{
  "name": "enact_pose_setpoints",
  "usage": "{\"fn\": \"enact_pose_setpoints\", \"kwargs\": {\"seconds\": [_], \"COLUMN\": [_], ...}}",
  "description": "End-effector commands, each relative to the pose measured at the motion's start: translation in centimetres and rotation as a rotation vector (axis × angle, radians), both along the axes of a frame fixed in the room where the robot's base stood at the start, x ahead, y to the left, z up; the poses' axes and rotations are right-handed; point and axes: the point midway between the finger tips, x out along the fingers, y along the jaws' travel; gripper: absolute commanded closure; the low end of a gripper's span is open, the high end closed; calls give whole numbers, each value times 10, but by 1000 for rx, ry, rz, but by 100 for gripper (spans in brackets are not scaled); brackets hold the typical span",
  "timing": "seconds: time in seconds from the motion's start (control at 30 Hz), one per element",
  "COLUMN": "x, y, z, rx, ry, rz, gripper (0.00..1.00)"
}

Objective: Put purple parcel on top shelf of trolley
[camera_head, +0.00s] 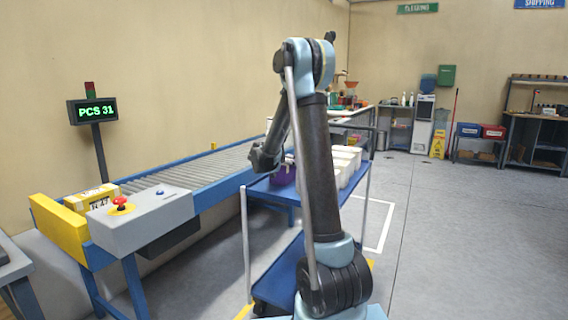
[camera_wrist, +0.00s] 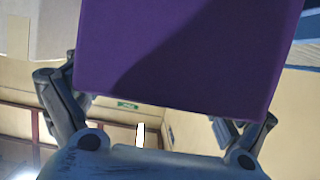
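The purple parcel (camera_wrist: 185,55) fills the upper middle of the wrist view. It also shows small in the head view (camera_head: 284,175), at the blue top shelf of the trolley (camera_head: 264,193), beside the white boxes. My gripper (camera_wrist: 165,95) has one finger at each side of the parcel and appears shut on it; the finger ends are partly hidden. In the head view my gripper (camera_head: 266,160) is just left of the parcel. Whether the parcel's underside touches the shelf is hard to tell, as my arm covers part of the trolley.
Several white boxes (camera_head: 346,160) take up the right and far part of the top shelf. The floor at right is open.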

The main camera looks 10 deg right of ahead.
Motion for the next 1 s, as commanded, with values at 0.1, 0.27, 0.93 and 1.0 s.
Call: {"fn": "enact_pose_setpoints", "kwargs": {"seconds": [0.1,0.27,0.93,1.0], "x": [0,-1,-77,-83], "y": [0,1,59,63], "z": [0,1,35,38], "rx": [0,0,0,0], "ry": [0,0,0,0], "rz": [0,1,4,4], "gripper": [6,6,6,6]}}
